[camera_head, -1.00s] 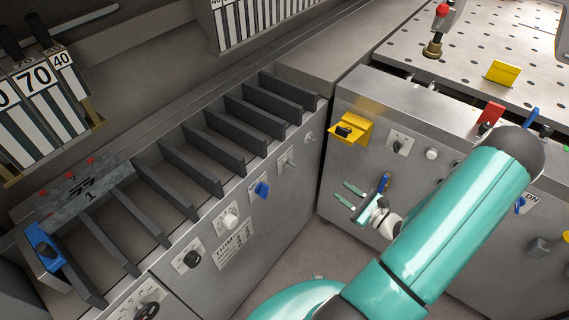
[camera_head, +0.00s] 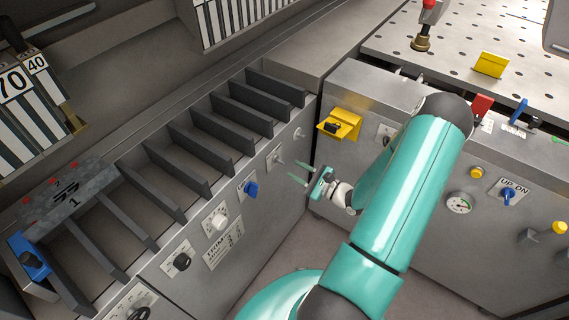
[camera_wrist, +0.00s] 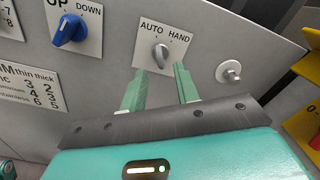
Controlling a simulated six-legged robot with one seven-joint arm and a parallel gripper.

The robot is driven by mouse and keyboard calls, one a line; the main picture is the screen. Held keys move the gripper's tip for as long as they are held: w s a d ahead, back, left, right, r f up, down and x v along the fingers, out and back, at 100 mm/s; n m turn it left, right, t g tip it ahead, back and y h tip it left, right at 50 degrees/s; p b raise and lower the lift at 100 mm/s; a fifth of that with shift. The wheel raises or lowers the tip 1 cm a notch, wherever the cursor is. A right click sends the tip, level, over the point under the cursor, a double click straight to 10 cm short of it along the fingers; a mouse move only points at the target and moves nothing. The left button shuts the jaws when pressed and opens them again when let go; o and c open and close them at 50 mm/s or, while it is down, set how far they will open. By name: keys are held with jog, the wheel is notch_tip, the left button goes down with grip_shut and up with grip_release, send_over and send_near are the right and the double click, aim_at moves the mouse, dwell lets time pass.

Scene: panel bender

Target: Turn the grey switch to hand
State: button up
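The grey switch (camera_wrist: 160,55) sits on a white plate marked AUTO on the left and HAND on the right in the wrist view. Its knob looks near upright, its top slightly towards AUTO; the exact setting is hard to tell. It also shows small on the side panel in the head view (camera_head: 277,158). My gripper (camera_wrist: 160,70) is open and empty, its two green fingers apart, just below and in front of the switch, one to each side. Contact is not visible. In the head view my gripper (camera_head: 295,170) points left at the panel.
A blue UP/DOWN switch (camera_wrist: 70,31) is left of the grey one, and a round metal knob (camera_wrist: 229,71) is to its right. A yellow bracket (camera_head: 338,124) juts from the adjoining cabinet. Slotted dividers (camera_head: 190,155) top the panel. Open floor lies below my gripper.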

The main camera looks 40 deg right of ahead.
aim_at(285, 164)
jog(key=x, duration=0.5)
jog(key=shift+w, duration=0.15)
jog(key=shift+c, duration=0.2)
grip_shut()
